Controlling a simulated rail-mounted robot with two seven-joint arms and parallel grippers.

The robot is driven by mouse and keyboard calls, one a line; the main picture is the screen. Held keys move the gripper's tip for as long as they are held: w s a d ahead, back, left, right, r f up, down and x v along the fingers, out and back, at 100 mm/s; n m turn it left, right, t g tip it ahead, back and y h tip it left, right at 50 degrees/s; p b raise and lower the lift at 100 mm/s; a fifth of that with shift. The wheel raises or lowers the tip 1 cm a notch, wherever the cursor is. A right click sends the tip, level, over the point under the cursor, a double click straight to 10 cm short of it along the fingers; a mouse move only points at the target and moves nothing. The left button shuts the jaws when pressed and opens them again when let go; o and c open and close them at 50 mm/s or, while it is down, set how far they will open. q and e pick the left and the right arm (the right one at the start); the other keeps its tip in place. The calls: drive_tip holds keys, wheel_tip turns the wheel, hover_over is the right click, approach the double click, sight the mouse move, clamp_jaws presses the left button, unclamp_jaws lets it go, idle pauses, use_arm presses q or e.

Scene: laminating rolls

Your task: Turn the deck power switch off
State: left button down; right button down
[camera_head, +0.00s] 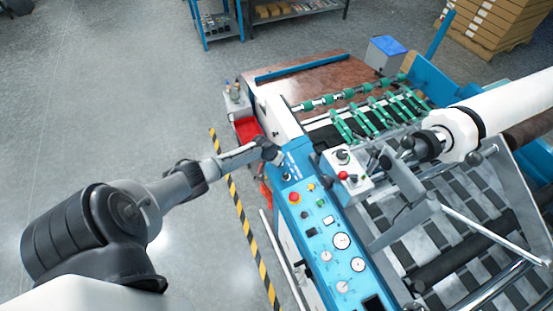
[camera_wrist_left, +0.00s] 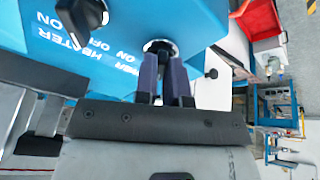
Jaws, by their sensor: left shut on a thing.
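The deck's blue control panel (camera_head: 318,228) runs down the middle of the head view. My left gripper (camera_head: 277,157) is at the panel's far end. In the left wrist view its two fingers (camera_wrist_left: 164,84) are shut on a black rotary switch (camera_wrist_left: 160,46) on the blue face. The lettering beside this switch is partly cut off, with "ON" readable. The fingers hide much of the switch, and I cannot tell its setting. A second black knob (camera_wrist_left: 84,16), labelled HEATER with ON and OFF, sits to its left. My right gripper is not in view.
A red button (camera_head: 294,197) and several dials sit along the panel. A small control box (camera_head: 346,172) stands right of it. A white roll (camera_head: 510,108) lies over the machine at right. Yellow-black floor tape (camera_head: 240,212) borders open floor at left.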

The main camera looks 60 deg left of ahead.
use_arm(q)
drive_tip(key=shift+s+f, duration=0.2)
drive_tip(key=shift+f, duration=0.05)
drive_tip(key=c, duration=1.2)
unclamp_jaws()
drive_tip(key=shift+a, duration=0.15)
drive_tip(key=shift+w+d+r, duration=0.1)
drive_tip(key=shift+w+d, duration=0.15)
drive_tip(key=shift+d, duration=0.1)
drive_tip(key=shift+a+r, duration=0.15)
drive_tip(key=shift+r, duration=0.05)
drive_tip(key=shift+s+r, duration=0.15)
drive_tip(key=shift+r, duration=0.1)
drive_tip(key=p+v, duration=0.1)
drive_tip(key=v, duration=1.2)
drive_tip(key=shift+d+p, duration=0.2)
drive_tip(key=shift+p, duration=0.2)
drive_tip(key=shift+f, duration=0.1)
